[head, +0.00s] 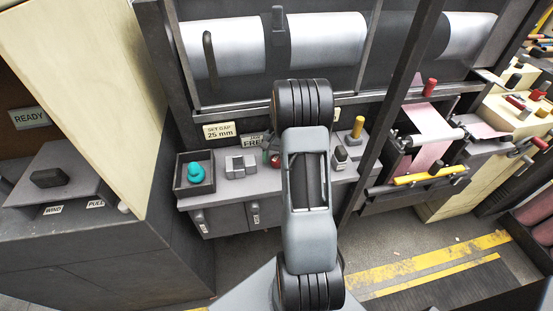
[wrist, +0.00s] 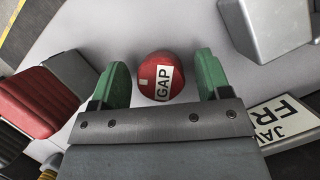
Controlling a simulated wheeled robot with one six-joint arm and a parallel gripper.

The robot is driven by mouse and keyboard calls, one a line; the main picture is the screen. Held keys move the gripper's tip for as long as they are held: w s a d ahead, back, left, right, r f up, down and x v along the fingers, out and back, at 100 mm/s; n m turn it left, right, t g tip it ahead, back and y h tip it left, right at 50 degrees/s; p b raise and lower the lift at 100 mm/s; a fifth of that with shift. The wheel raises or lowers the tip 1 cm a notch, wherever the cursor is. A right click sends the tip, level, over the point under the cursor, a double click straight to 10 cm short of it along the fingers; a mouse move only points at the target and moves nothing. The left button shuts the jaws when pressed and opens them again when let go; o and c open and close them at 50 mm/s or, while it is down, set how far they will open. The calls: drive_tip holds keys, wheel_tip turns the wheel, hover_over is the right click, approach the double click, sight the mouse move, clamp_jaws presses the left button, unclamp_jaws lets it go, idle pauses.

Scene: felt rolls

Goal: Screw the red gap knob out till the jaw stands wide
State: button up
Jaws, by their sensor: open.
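The red gap knob (wrist: 160,78) is round, with a white label reading GAP, and stands on a pale grey surface in the wrist view. My gripper (wrist: 162,80) is open, with one green finger on each side of the knob. Gaps show between the knob and both fingers, so neither appears to touch it. In the head view my arm hides most of the knob, and a bit of red (head: 275,160) shows just left of the arm. A partly cut-off plate (wrist: 285,120) reading JAW FR lies at the right of the wrist view.
A grey block (wrist: 268,28) stands close at the upper right of the wrist view, and a red and grey part (wrist: 50,95) at the left.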

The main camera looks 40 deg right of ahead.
drive_tip(key=v, duration=0.7)
drive_tip(key=shift+r, duration=0.2)
drive_tip(key=shift+w+d, duration=0.1)
idle(0.3)
drive_tip(key=shift+w+d+f, duration=0.15)
drive_tip(key=shift+s+a+f+n+h, duration=0.15)
drive_tip(key=shift+s+a+f+n, duration=0.15)
drive_tip(key=shift+s+f, duration=0.2)
drive_tip(key=shift+s+a+f+n+h, duration=0.2)
drive_tip(key=shift+s+f+n, duration=0.1)
drive_tip(key=shift+s+f, duration=0.15)
drive_tip(key=s+a+r+n+t+h+p, duration=0.1)
drive_tip(key=s+a+r+n+t+p, duration=0.1)
drive_tip(key=s+a+r, duration=0.4)
drive_tip(key=s+a+r+n+t+h+p, duration=0.1)
drive_tip(key=s+a+r+n+t, duration=0.3)
drive_tip(key=a, duration=1.2)
wheel_tip(320, 180, up, 5)
drive_tip(key=s+n+p, duration=0.1)
drive_tip(key=s+n, duration=0.1)
drive_tip(key=n, duration=0.1)
drive_tip(key=shift+s+a+f+h, duration=0.15)
drive_tip(key=shift+s+f+h, duration=0.05)
drive_tip(key=shift+s+h, duration=0.15)
drive_tip(key=shift+c, duration=0.4)
